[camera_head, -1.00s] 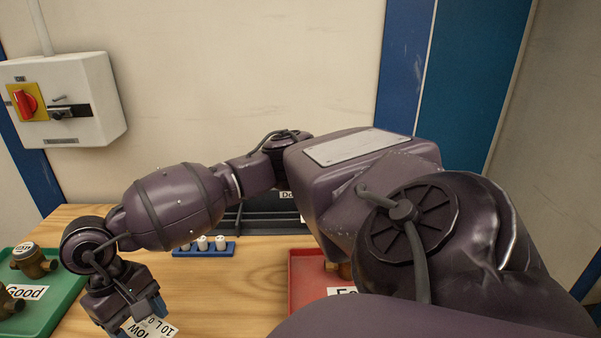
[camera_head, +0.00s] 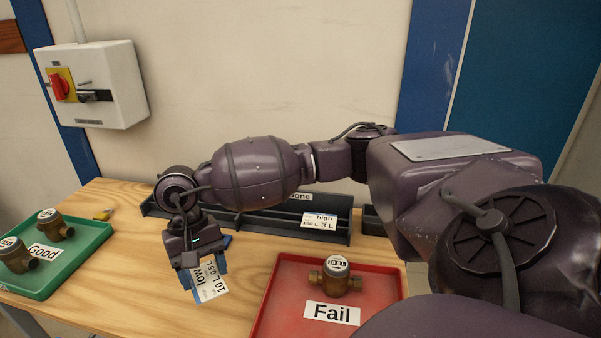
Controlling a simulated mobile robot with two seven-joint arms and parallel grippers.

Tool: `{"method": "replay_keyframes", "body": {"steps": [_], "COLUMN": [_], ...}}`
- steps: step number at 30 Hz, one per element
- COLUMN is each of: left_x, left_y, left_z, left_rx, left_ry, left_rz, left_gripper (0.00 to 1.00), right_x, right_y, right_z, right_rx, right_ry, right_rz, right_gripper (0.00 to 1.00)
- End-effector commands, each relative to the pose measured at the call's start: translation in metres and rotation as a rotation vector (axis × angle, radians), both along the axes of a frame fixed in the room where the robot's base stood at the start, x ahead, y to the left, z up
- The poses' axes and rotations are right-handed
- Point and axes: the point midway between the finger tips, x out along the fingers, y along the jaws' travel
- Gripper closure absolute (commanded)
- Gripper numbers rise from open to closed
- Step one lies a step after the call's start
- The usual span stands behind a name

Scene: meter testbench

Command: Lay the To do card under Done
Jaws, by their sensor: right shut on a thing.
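My right gripper (camera_head: 203,277) is shut on a white card (camera_head: 211,284) that reads "low" and "10 L". It holds the card tilted above the wooden table, left of the red tray. A dark rack (camera_head: 270,222) stands at the back, with a "Done" label (camera_head: 300,196) partly hidden by my right arm. Another white card (camera_head: 319,221), marked "high", lies in the rack's right part, below the Done label. The rack's middle is hidden behind my arm, and no To do label shows. My left gripper is out of view.
A red tray (camera_head: 262,318) labelled "Fail" holds a brass meter (camera_head: 336,277). A green tray (camera_head: 88,254) labelled "Good" at the left holds brass meters (camera_head: 55,226). A white switch box (camera_head: 92,85) hangs on the wall. Bare table (camera_head: 130,262) lies between the trays.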

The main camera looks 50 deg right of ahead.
Motion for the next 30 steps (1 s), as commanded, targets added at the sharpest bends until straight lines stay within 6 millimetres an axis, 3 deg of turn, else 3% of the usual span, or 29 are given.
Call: {"method": "replay_keyframes", "body": {"steps": [6, 15, 30], "left_x": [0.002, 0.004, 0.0], "left_y": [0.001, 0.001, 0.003], "left_z": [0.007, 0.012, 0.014], "left_rx": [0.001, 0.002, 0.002], "left_ry": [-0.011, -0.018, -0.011], "left_rz": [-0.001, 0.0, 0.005], "left_gripper": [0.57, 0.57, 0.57], "right_x": [0.03, 0.058, 0.075], "right_y": [-0.051, -0.123, -0.237], "right_z": [0.027, 0.065, 0.135], "right_rx": [0.001, 0.003, 0.004], "right_ry": [-0.002, -0.003, -0.005], "right_rz": [-0.52, -1.179, -2.108], "right_gripper": [0.6, 0.6, 0.6]}}
